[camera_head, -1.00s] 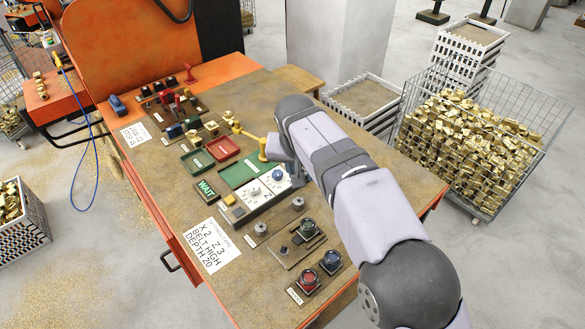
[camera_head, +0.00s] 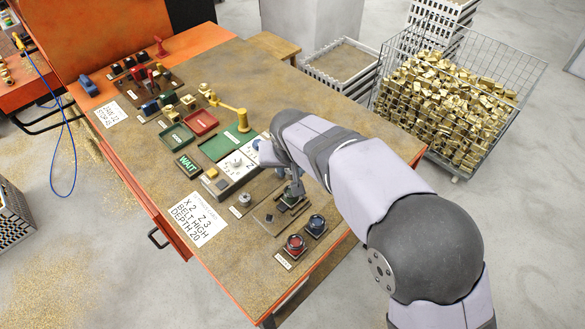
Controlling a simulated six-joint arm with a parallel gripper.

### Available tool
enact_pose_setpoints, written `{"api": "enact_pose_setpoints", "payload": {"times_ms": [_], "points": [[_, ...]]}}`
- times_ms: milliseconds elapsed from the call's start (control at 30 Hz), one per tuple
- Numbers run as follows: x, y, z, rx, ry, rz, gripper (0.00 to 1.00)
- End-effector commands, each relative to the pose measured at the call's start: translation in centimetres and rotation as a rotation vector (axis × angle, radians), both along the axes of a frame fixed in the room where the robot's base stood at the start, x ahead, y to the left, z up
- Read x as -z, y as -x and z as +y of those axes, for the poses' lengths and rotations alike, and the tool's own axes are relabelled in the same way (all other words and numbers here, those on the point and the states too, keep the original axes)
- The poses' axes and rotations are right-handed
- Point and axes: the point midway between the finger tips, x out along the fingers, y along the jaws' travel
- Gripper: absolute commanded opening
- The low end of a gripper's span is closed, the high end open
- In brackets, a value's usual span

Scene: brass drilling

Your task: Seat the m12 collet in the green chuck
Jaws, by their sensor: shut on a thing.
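My gripper (camera_head: 293,191) points down over the dark fixture plate on the bench. It is shut on a small part, which I take to be the m12 collet; the fingers hide most of it and I cannot read its marking. The green chuck stands at the far right corner of the plate, under or right at the fingertips, and is largely hidden. I cannot tell whether the held part touches it. A silver collet (camera_head: 244,199) stands on the bench to the left.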

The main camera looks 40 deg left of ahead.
Motion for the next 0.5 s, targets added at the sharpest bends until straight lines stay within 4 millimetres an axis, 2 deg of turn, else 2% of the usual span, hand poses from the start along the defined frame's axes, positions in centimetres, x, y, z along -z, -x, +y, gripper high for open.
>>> {"api": "enact_pose_setpoints", "payload": {"times_ms": [267,500], "points": [[0.6,0.0,0.0,0.0,0.0,0.0,0.01],[2.2,0.0,0.0,0.0,-0.001,-0.001,0.01]]}}
